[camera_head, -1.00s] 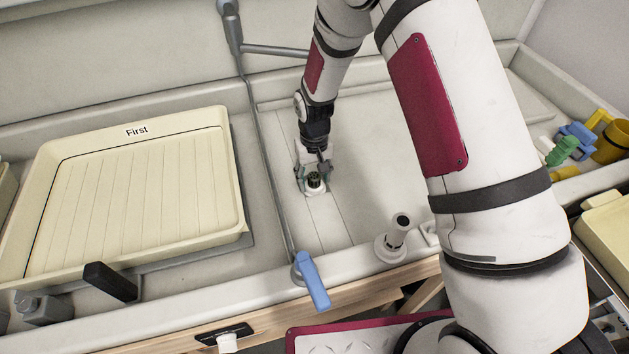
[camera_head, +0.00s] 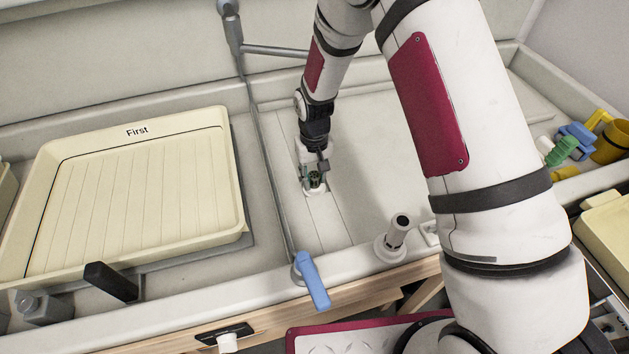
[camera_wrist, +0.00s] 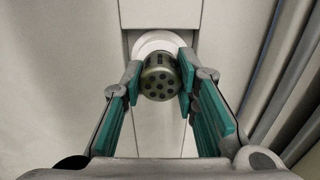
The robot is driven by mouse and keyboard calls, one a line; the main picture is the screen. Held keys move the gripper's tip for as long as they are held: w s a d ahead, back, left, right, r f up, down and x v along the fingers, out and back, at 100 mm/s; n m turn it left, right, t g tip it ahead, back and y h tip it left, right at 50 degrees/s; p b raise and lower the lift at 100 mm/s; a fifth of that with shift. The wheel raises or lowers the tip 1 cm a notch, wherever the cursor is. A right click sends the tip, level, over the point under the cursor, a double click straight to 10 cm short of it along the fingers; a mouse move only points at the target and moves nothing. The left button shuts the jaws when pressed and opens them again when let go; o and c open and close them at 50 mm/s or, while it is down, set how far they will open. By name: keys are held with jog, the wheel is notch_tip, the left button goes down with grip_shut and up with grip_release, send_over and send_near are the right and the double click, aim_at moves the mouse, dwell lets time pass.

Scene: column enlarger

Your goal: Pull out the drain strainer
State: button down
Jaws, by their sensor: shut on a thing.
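The drain strainer (camera_wrist: 159,78) is a dark olive cylinder with several round holes in its end. In the wrist view it sits between my gripper's two green-padded fingers, in front of a white ring (camera_wrist: 153,42) in the sink floor. My gripper (camera_wrist: 159,84) is shut on the strainer. In the head view my gripper (camera_head: 314,179) points down at the sink floor, and the strainer (camera_head: 314,180) shows small and dark between the fingers. I cannot tell how far the strainer stands out of the ring.
A cream tray labelled "First" (camera_head: 232,215) lies to the left. A grey pipe (camera_head: 265,150) and a blue lever (camera_head: 311,281) are between it and my gripper. A white upright fitting (camera_head: 397,232) stands at the front. Coloured items (camera_head: 565,148) lie at the right.

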jog(key=shift+r, duration=0.2)
dwell(0.3)
jog(key=shift+r+p, duration=0.35)
jog(key=shift+r, duration=0.7)
jog(key=shift+r+p, duration=0.85)
jog(key=shift+r, duration=2.3)
